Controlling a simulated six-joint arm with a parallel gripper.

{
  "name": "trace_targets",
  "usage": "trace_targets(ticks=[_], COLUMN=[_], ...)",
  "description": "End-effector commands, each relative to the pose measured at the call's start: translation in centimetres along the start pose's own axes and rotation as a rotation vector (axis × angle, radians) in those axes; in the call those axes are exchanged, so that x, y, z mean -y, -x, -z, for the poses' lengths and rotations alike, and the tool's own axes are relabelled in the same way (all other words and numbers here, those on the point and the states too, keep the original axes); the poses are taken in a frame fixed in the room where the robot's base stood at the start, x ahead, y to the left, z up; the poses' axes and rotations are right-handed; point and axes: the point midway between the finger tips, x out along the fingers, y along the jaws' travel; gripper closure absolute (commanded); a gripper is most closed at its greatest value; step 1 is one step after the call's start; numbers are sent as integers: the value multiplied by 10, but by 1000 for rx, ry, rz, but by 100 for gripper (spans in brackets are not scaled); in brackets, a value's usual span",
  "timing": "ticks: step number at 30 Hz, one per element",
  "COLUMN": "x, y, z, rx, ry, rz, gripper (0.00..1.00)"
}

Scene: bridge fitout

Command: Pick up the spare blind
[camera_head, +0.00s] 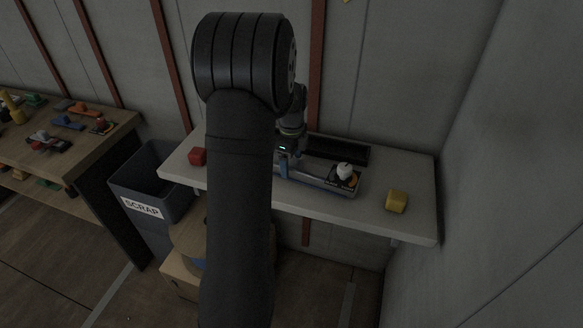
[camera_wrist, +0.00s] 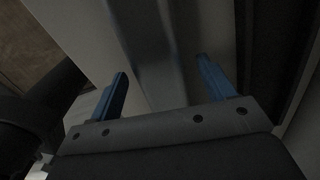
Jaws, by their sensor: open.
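No thing in view is labelled as the spare blind, and I cannot tell for sure which it is. A long grey-blue piece (camera_head: 318,182) lies on the white shelf (camera_head: 415,215), partly hidden by my arm. A white knob (camera_head: 344,170) shows at its right end. A long black slatted piece (camera_head: 350,151) lies behind it along the wall. My gripper (camera_head: 284,168) is over the long grey-blue piece. In the wrist view my gripper (camera_wrist: 162,68) is open, its two blue fingers apart. A grey bar (camera_wrist: 155,45) runs between and beyond them, and I see no grip on it.
A red block (camera_head: 197,156) and a yellow block (camera_head: 396,201) sit on the shelf. A dark scrap bin (camera_head: 140,180) stands left of it. A wooden bench (camera_head: 100,140) with several coloured parts is farther left. Walls close in behind and at the right.

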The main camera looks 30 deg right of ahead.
Motion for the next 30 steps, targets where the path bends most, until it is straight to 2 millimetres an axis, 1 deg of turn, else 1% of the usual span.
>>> trace_targets(ticks=[1,4,11,12,14,15,17,18,21,30], x=[-1,-1,-1,-1,-1,0,0,0,0,0], y=[-7,-15,-16,-16,-16,-16,-16,-16,-16,-13], z=[0,0,0,0,0,0,0,0,0,0], rx=[-1,0,0,0,0,0,0,0,0,1], ry=[0,0,0,0,0,0,0,0,0,0], rz=[-2,-1,0,0,0,0,0,0,0,2], gripper=[25,25,25,28,40,48,60,68,86,86])
